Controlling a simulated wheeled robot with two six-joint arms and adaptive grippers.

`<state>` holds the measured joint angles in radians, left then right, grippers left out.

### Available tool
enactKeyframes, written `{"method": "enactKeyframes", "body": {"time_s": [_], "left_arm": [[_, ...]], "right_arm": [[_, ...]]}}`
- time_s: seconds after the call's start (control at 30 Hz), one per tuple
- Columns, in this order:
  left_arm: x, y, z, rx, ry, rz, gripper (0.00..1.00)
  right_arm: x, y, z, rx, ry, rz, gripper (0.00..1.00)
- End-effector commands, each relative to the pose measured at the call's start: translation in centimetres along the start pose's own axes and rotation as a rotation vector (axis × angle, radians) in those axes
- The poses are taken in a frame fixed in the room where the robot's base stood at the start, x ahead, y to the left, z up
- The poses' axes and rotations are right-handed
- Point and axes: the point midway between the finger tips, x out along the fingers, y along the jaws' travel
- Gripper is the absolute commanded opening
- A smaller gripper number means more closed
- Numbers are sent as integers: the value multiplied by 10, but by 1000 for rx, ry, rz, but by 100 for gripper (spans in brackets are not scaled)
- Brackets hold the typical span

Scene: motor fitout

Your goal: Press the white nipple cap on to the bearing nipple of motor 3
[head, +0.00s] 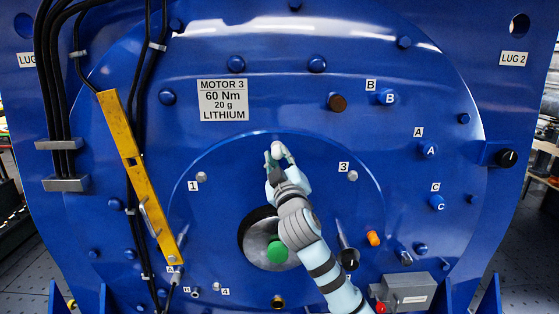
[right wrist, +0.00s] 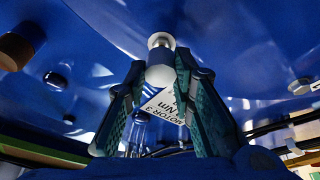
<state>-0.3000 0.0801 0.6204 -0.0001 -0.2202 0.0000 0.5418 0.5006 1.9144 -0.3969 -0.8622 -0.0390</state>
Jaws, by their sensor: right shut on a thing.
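Motor 3 is the large blue round face with the label "MOTOR 3" (head: 223,100). My right gripper (head: 279,153) is shut on the white nipple cap (head: 275,153), in front of the upper middle of the face. In the right wrist view the white cap (right wrist: 160,74) sits between the two fingertips. A pale rounded piece with a shiny metal centre (right wrist: 161,41), which looks like the bearing nipple, lies right beyond the cap in line with it. I cannot tell whether they touch. My left gripper is not in view.
A yellow bar (head: 138,175) and black cables (head: 50,95) run down the left. Blue bolts marked B (head: 388,97), A (head: 429,151) and C (head: 437,202) stand out at the right. A green-ended shaft (head: 277,252), an orange plug (head: 373,238) and a grey box (head: 405,291) are lower.

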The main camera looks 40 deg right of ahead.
Motion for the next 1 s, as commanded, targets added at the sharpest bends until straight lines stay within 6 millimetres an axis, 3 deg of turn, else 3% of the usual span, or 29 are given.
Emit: {"method": "enactKeyframes", "body": {"time_s": [0.77,0.8,0.9,1.0], "left_arm": [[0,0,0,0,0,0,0],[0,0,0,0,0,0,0],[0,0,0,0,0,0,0],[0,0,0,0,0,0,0]], "right_arm": [[18,-1,5,0,0,0,12],[19,0,5,0,0,0,26],[19,0,5,0,0,0,42],[18,0,5,0,0,0,46]]}}
